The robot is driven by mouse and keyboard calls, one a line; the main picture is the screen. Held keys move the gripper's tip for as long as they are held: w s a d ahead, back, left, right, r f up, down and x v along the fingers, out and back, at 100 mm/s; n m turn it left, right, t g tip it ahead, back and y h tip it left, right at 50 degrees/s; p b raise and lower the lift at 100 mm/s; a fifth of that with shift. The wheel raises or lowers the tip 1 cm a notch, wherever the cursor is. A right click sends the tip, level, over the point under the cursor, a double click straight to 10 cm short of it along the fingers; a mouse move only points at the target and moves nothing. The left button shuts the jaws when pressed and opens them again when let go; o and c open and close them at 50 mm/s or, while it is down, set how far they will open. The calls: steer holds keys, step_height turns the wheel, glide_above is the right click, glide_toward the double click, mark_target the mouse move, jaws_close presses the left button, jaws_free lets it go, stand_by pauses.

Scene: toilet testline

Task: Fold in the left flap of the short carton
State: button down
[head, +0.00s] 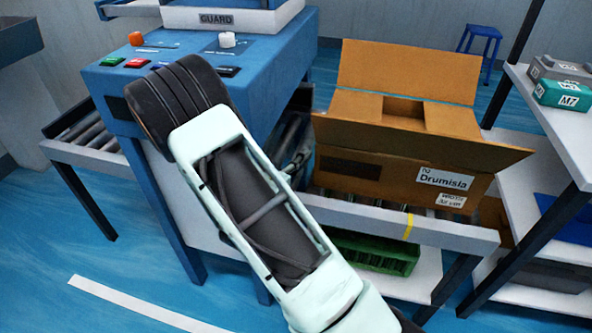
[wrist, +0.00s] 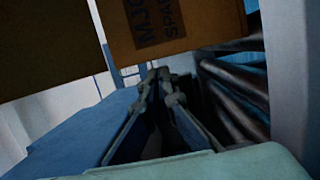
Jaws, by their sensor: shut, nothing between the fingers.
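The brown carton (head: 345,172), labelled Drumisla, stands on the roller conveyor with its top partly open. Its back flap (head: 405,70) stands up and its front flap (head: 425,148) sticks out toward me. A brown panel (head: 355,105) at the left of the opening seems to be the left flap, leaning inward; I cannot tell how far down it lies. My gripper (head: 299,160) is beside the carton's left side, partly hidden by my arm. In the wrist view, my gripper (wrist: 158,74) is shut and empty, below a printed brown carton panel (wrist: 175,25). Contact cannot be told.
A blue machine (head: 110,85) with buttons and a guard stands left of the carton. Conveyor rollers (wrist: 232,90) run beside my gripper. A green crate (head: 375,252) sits below the conveyor. A shelf (head: 560,120) with small boxes stands at the right.

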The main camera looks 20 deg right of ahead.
steer(key=shift+x, duration=1.4)
